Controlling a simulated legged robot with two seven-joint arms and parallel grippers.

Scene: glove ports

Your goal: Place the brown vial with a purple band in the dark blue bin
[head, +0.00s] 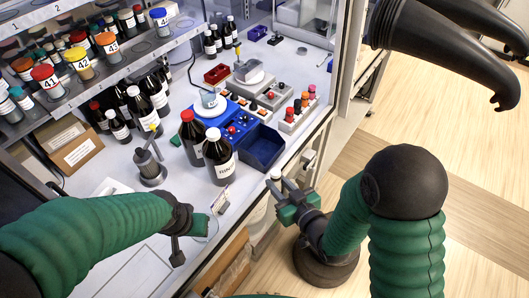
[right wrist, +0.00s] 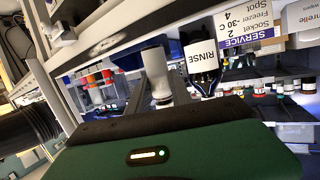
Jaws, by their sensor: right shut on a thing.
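The dark blue bin (head: 273,160) sits on the white bench near its right edge, open and apparently empty. My right gripper (head: 276,180) is below and right of the bin in the head view, outside the bench edge. No brown vial with a purple band can be picked out with certainty.
Two large brown bottles, white-capped (head: 220,165) and red-capped (head: 192,140), stand just left of the bin. A grey stand (head: 150,165) is further left. A rack with orange-capped vials (head: 298,112) lies behind the bin. A bench post (head: 345,60) rises at right.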

